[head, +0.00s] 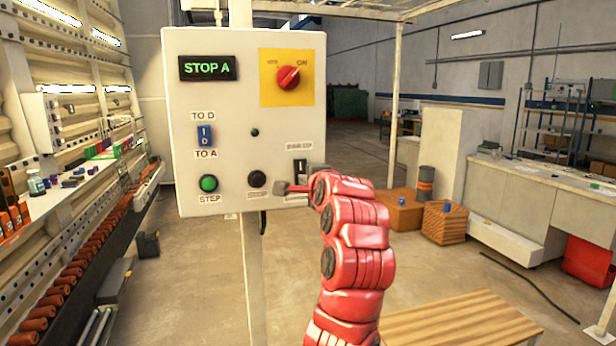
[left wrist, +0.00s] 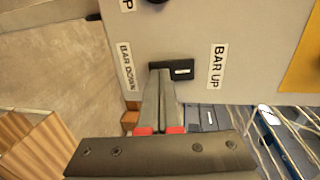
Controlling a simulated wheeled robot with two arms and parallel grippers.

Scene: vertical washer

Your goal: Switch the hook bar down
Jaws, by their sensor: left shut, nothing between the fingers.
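The hook bar switch is a small black rocker (head: 300,167) at the lower right of a white control panel (head: 225,100), under a "BAR UP" label. In the left wrist view the switch (left wrist: 181,69) lies between the "BAR UP" and "BAR DOWN" labels, with a small white mark toward "BAR UP". My left gripper (head: 297,188) is at the panel's lower right and hides the lower part of the switch area. In the left wrist view its fingers (left wrist: 163,76) are shut and empty, with tips at the switch's "BAR DOWN" half; contact is unclear. My right gripper is not in view.
The panel also has a red knob (head: 288,77) on yellow, a blue switch (head: 205,135), a green button (head: 208,183) and a black button (head: 257,179). Its display reads "STOP A". A slatted wooden surface (head: 460,325) is at lower right. Open floor lies behind.

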